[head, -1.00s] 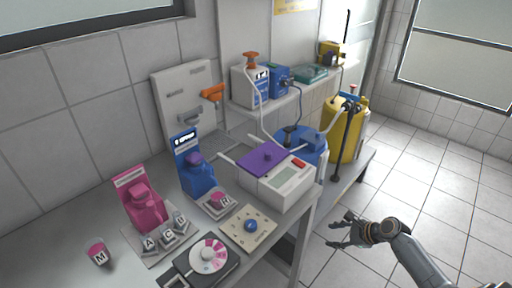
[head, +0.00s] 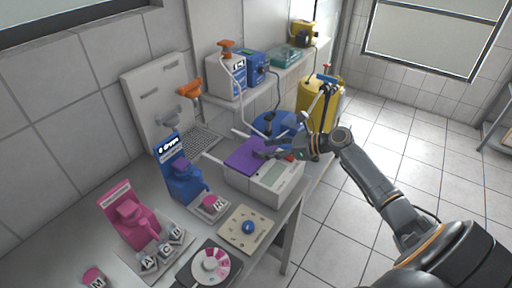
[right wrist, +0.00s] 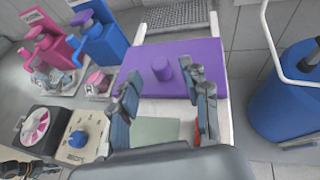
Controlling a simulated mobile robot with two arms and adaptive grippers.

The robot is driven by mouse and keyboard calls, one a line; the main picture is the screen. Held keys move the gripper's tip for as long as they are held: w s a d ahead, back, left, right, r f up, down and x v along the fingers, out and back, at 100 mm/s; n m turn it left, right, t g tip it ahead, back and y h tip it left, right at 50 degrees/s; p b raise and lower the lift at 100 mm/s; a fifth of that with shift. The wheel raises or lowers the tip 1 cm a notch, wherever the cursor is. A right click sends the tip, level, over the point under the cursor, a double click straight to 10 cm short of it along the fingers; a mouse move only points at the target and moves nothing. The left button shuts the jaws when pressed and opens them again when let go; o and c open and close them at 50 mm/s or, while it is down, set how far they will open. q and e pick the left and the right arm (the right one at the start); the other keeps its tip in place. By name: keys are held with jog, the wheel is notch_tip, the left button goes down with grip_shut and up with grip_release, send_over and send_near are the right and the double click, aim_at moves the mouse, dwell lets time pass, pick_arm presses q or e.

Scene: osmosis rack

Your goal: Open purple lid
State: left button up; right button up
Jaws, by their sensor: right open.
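The purple lid (head: 243,154) lies flat and closed on top of a white box-shaped device (head: 262,187) at the right end of the bench. In the right wrist view the lid (right wrist: 205,62) has a round purple knob (right wrist: 161,68) standing up in its middle. My right gripper (head: 272,152) is over the device at the lid's right edge. In the right wrist view its open fingers (right wrist: 165,98) are spread on either side, with the knob ahead of them and between their lines. I cannot tell whether a finger touches the lid. My left gripper is not in view.
A blue drum (head: 275,125) and a yellow canister (head: 316,97) stand behind the device. Blue (head: 182,178) and pink (head: 130,216) dispensers stand to its left. A beige dial panel (head: 244,232) lies in front.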

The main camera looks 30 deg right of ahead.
aim_at(258, 150)
jog(key=x, duration=0.4)
jog(key=shift+w+a, duration=0.15)
jog(key=shift+w+a+f, duration=0.1)
jog(key=shift+w+f, duration=0.1)
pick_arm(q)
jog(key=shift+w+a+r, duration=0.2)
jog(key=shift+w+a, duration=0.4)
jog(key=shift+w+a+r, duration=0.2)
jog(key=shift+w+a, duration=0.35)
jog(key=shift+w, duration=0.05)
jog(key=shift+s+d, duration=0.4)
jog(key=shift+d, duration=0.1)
pick_arm(e)
grip_shut()
